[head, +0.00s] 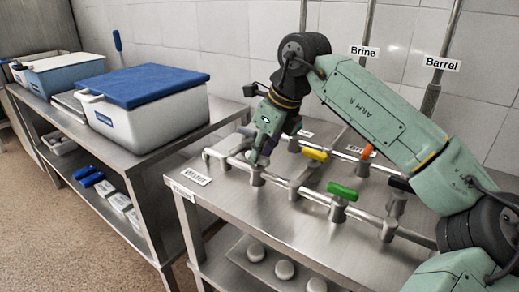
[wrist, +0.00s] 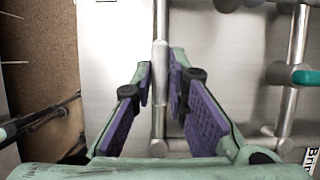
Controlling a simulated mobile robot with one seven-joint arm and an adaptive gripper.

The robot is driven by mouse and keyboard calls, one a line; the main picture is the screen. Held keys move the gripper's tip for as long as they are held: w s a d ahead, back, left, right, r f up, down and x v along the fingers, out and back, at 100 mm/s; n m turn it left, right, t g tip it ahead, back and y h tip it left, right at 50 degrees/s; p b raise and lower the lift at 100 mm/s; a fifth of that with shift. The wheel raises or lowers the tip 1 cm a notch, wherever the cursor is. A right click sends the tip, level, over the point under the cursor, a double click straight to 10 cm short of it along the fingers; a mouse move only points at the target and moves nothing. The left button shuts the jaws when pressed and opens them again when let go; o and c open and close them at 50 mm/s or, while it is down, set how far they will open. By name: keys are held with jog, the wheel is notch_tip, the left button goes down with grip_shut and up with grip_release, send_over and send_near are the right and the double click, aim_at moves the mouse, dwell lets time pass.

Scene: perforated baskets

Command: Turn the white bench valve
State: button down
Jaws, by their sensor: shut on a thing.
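The white bench valve's handle (head: 252,156) is at the front-left pipe on the steel bench, mostly covered by my gripper in the head view. My gripper (head: 262,156) points down onto it. In the wrist view, the purple-padded fingers of my gripper (wrist: 165,85) stand on either side of a pale upright bar, which seems to be the white handle (wrist: 160,57), and are shut on it. Where the pads touch it is partly hidden.
Other valves stand close by on the bench (head: 265,217): yellow (head: 315,155), green (head: 342,191), orange (head: 367,151) and black (head: 400,183). A "Water" label (head: 195,176) lies at the bench's left. A blue-lidded white box (head: 150,122) stands on the neighbouring table.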

jog(key=c, duration=1.6)
grip_release()
jog(key=v, duration=1.2)
